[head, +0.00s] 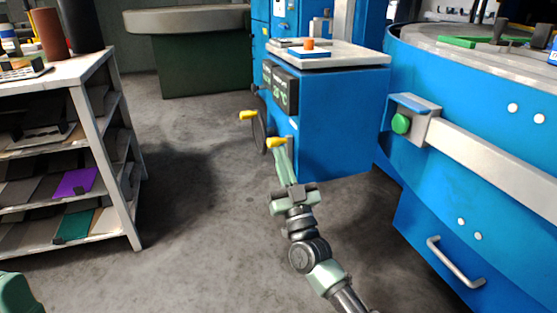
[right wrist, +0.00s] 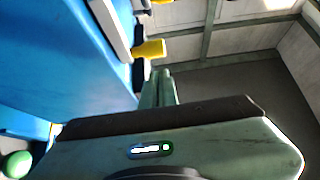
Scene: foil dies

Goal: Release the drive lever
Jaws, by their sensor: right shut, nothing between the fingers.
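Two yellow-tipped handles stick out from the left side of the blue machine with a display: a far one (head: 248,115) and a near one (head: 276,142). A dark curved part (head: 260,122) shows between them. I cannot tell which handle is the drive lever. My right gripper (head: 279,150) is shut and empty, its fingertips right by the near handle. In the right wrist view a yellow handle (right wrist: 150,49) lies just beyond the shut fingertips (right wrist: 162,73); contact is unclear. My left gripper's fingers are not in view.
The blue machine (head: 340,125) has a display (head: 284,92) and a pale top. A large round blue machine (head: 480,130) with a green button (head: 400,124) stands at the right. A shelf unit (head: 112,150) stands at the left. The grey floor (head: 195,200) between is clear.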

